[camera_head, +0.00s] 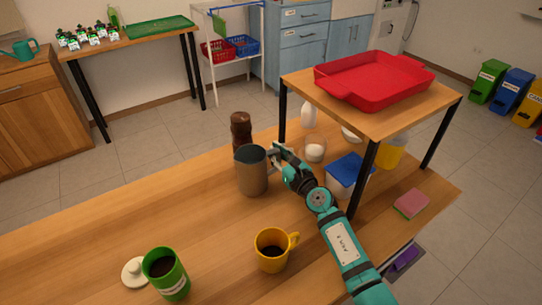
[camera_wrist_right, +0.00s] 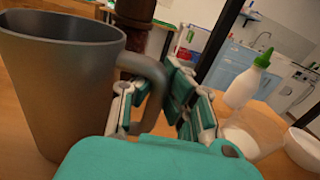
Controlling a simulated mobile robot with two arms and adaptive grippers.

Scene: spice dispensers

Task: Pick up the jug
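The jug (camera_head: 251,174) is a tall grey-brown cup shape with a dark inside and a handle on its right. It stands upright near the table's middle, and I cannot tell whether its base touches the table. It fills the left of the right wrist view (camera_wrist_right: 60,95). My right gripper (camera_head: 279,153) is at the jug's handle. In the right wrist view its fingers (camera_wrist_right: 160,92) lie close on both sides of the handle and look shut on it. My left gripper is not in view.
A dark brown bottle (camera_head: 240,131) stands behind the jug. A yellow mug (camera_head: 271,262) and a green mug (camera_head: 172,285) stand in front. A wooden shelf (camera_head: 400,123) with a red tray (camera_head: 372,88) rises on the right, above a blue-lidded box (camera_head: 345,177). The table's left is clear.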

